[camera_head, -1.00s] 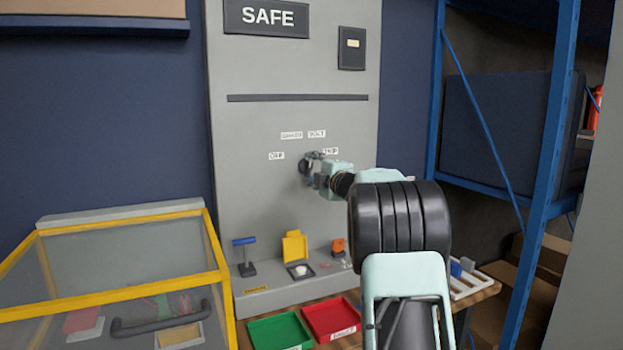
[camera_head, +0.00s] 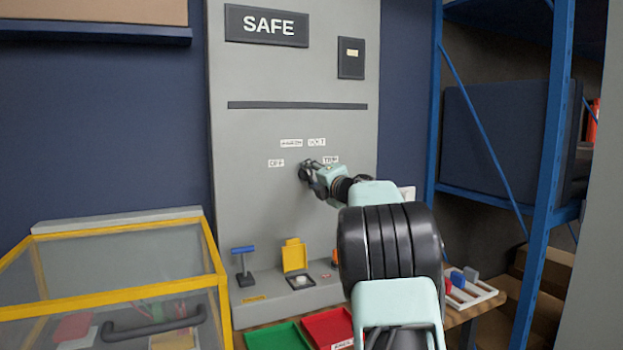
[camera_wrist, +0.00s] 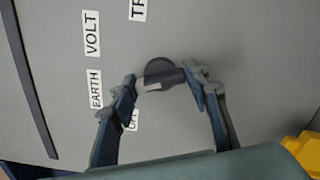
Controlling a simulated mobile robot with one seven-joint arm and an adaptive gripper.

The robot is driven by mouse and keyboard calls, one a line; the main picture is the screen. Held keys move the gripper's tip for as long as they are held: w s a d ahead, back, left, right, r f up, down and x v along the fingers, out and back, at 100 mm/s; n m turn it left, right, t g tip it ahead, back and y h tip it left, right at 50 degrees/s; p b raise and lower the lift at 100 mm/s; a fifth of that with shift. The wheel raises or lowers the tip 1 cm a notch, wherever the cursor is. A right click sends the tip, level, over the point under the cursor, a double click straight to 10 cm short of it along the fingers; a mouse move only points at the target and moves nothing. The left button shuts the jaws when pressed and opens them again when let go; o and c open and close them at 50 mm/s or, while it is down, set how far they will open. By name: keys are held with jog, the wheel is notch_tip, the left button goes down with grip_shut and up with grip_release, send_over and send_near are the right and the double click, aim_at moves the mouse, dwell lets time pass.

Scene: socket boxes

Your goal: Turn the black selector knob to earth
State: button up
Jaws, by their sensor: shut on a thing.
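The black selector knob (camera_wrist: 162,74) is on the grey panel, with a white mark at the left end of its bar in the wrist view. The mark points left and slightly down, roughly toward the EARTH label (camera_wrist: 96,88), a little to the OFF label (camera_wrist: 132,117) side. My gripper (camera_wrist: 160,82) has one finger at each end of the bar and is shut on the knob. In the head view my gripper (camera_head: 307,173) is at the panel and mostly hides the knob.
A VOLT label (camera_wrist: 92,33) and a partly cut-off label (camera_wrist: 138,9) are near the knob. Below are a blue-topped lever (camera_head: 244,263), a yellow flap (camera_head: 294,255), and green (camera_head: 272,337) and red (camera_head: 328,328) trays. A yellow-framed case (camera_head: 115,270) stands left, a blue rack (camera_head: 550,150) right.

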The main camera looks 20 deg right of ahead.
jog(key=o, duration=1.2)
jog(key=shift+c, duration=0.2)
jog(key=s, duration=1.2)
jog(key=shift+d, duration=0.25)
